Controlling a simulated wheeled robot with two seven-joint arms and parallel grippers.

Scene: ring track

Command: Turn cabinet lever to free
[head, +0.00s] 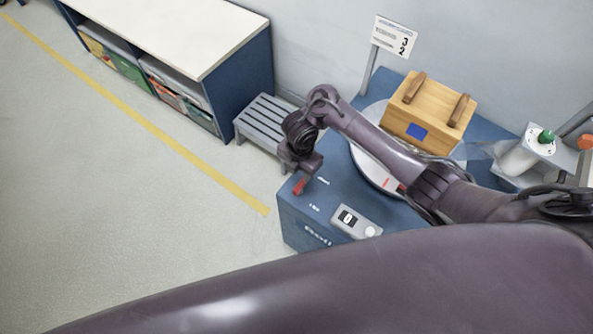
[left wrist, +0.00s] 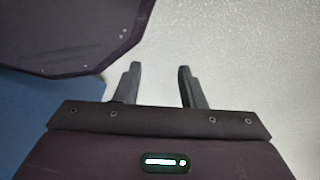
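The blue cabinet (head: 296,226) stands against the wall in the head view, with a round white turntable (head: 368,170) on its top. A small red lever (head: 299,186) shows at the cabinet top's left corner, right below my right gripper (head: 299,172). The gripper's fingers are hidden behind its own body and wrist, so I cannot tell whether they touch the lever or are shut. My left gripper (left wrist: 158,85) shows in the left wrist view with its two fingers apart and nothing between them.
A wooden box (head: 428,112) with two handles sits on the turntable. A grey slatted stool (head: 266,122) stands left of the cabinet. A counter display (head: 354,221) is on the cabinet's front edge. A white bottle with a green cap (head: 522,154) stands at right. Floor at left is clear.

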